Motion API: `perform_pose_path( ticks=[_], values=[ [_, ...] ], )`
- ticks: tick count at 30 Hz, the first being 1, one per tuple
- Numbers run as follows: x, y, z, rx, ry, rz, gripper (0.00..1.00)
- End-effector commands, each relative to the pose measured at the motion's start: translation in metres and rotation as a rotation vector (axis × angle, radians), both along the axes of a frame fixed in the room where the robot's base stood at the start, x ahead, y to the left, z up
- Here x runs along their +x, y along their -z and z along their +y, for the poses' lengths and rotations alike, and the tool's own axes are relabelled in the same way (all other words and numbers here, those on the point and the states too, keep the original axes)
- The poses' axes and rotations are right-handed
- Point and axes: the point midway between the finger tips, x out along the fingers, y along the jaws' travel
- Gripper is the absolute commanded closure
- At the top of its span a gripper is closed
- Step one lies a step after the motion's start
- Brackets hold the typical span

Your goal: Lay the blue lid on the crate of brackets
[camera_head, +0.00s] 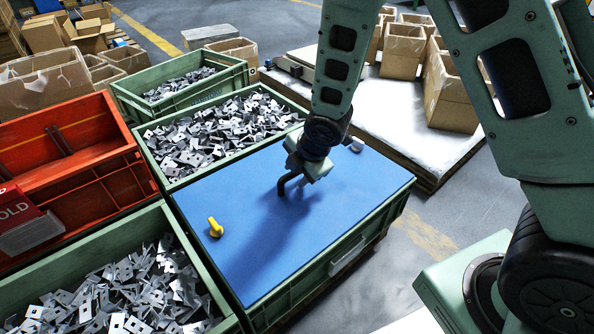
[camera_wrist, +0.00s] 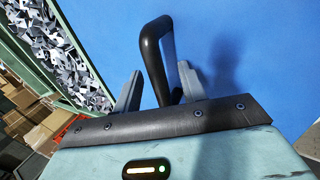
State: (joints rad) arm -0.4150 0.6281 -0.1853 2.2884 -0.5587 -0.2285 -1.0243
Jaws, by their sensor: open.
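The blue lid (camera_head: 250,247) lies flat over the top of a green crate (camera_head: 316,280) and hides what is inside. A yellow knob (camera_head: 216,228) stands on its near left part, and a small pale knob (camera_head: 357,146) near its far edge. The lid's black handle (camera_head: 283,187) rises near its middle. My gripper (camera_head: 300,180) is low over the lid at the handle. In the wrist view, the lid (camera_wrist: 265,60) fills the background, and my grey fingers (camera_wrist: 158,76) are open, one on each side of the black handle (camera_wrist: 151,52). I cannot tell whether they touch it.
Open green crates of metal brackets stand behind (camera_head: 153,146) and at the front left (camera_head: 195,243). A red crate (camera_head: 100,140) is on the left. Cardboard boxes (camera_head: 403,45) stand on a pale platform (camera_head: 405,125) behind. Floor to the right is partly clear.

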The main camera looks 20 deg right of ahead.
Motion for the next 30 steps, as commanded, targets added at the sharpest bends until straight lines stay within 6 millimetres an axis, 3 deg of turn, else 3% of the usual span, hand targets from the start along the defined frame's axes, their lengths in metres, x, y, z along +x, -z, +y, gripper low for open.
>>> perform_pose_path(
  ticks=[18,24,30],
  values=[
    [-0.05,-0.125,-0.016,0.003,0.0,-0.005,0.59],
    [-0.062,-0.149,-0.02,0.002,0.001,-0.003,0.59],
    [-0.066,-0.156,-0.022,0.001,0.001,-0.003,0.59]
  ],
)
